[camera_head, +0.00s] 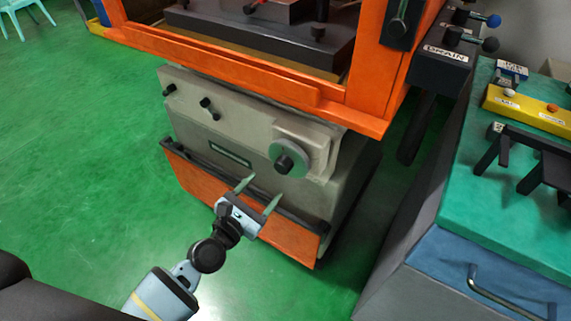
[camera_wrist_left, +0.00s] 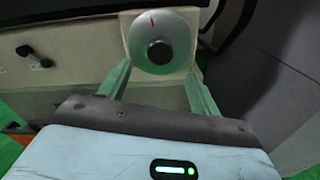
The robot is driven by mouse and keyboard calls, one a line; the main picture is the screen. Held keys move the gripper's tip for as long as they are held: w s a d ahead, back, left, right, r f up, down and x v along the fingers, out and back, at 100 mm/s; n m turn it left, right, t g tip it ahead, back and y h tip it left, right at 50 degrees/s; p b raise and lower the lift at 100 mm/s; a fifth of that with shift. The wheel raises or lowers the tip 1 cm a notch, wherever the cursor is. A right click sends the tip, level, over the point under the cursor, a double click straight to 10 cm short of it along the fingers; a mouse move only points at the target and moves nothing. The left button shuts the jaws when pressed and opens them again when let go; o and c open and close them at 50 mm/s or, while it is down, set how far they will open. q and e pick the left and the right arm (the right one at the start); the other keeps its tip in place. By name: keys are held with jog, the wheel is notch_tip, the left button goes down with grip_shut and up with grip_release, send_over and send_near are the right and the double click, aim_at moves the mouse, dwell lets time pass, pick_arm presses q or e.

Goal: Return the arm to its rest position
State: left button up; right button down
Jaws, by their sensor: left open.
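My left gripper (camera_head: 258,195) reaches in from the lower left in the head view. Its two greenish fingers are spread apart with nothing between them. It is in front of the lower front of the machine (camera_head: 240,135), below and left of the round dial (camera_head: 289,159). In the left wrist view the open fingers (camera_wrist_left: 160,88) point toward the machine front, with the dial (camera_wrist_left: 163,40) appearing between and beyond them. I cannot tell the exact gap to the machine. My right gripper is not in view.
A teal-topped cabinet (camera_head: 500,215) with a blue drawer (camera_head: 440,262) stands at the right. Valve levers (camera_head: 488,21) stick out above.

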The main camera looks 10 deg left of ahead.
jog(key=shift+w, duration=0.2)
pick_arm(q)
jog(key=s+a+f+m+g+y+p, duration=0.1)
jog(key=s+f+m+g+p, duration=0.1)
jog(key=s+m, duration=0.8)
jog(key=s+a+f+m+g+y+p, duration=0.1)
jog(key=s+m+p, duration=0.4)
jog(key=s+m, duration=0.5)
jog(key=s+a+f+m+g+y+p, duration=0.2)
jog(key=s+m+g, duration=0.3)
jog(key=s+m, duration=0.5)
jog(key=s+p, duration=0.1)
jog(key=s, duration=0.5)
jog(key=shift+a+f+m+p, duration=0.25)
jog(key=shift+f+m+p, duration=0.1)
jog(key=shift+m+p, duration=0.05)
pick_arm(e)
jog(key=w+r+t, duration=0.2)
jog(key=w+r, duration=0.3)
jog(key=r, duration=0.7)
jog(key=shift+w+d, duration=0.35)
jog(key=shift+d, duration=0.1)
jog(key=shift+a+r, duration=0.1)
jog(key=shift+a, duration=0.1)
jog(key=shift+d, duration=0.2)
